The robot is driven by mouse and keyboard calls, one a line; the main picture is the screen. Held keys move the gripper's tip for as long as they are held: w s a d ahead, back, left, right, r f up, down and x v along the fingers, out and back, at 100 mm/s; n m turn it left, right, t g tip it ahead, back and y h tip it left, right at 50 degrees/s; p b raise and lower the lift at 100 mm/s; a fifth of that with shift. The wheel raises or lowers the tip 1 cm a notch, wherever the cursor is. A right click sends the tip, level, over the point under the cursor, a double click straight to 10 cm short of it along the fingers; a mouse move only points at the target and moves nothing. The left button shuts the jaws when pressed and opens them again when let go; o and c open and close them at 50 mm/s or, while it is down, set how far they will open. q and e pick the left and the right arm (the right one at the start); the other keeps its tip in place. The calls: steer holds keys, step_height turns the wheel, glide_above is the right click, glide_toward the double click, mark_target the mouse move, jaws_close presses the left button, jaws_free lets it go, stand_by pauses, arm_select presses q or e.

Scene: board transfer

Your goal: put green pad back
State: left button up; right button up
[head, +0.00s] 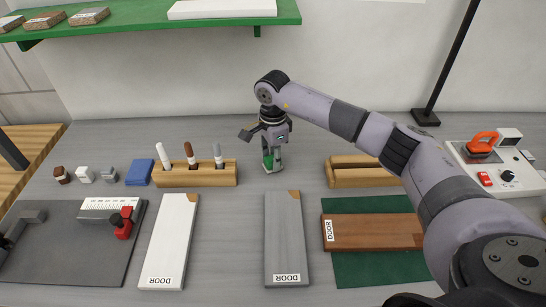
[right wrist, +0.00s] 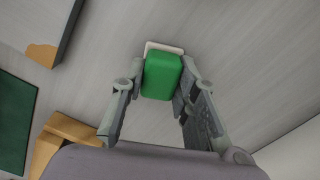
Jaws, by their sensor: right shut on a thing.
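The green pad (head: 268,160) is a small green block with a whitish layer on one side. It is low over the grey table behind the grey door board; I cannot tell whether it touches the table. My right gripper (head: 271,152) points down and is shut on it. In the right wrist view the green pad (right wrist: 162,75) sits between the two fingers of my right gripper (right wrist: 160,88), its whitish edge showing at the far side. My left gripper is not in view.
A wooden marker rack (head: 195,177) and blue block (head: 139,172) stand left. A wooden holder (head: 365,180) is right. White (head: 169,242), grey (head: 286,240) and brown (head: 375,232) boards lie in front. Small blocks (head: 85,174) stand far left. Table around the pad is clear.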

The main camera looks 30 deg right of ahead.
steer(key=o, duration=1)
steer(key=shift+f, duration=0.15)
steer(key=shift+o, duration=0.2)
steer(key=shift+r, duration=0.4)
step_height(320, 180, up, 6)
steer(key=shift+r+b, duration=0.15)
steer(key=shift+b, duration=0.6)
steer(key=shift+r, duration=0.4)
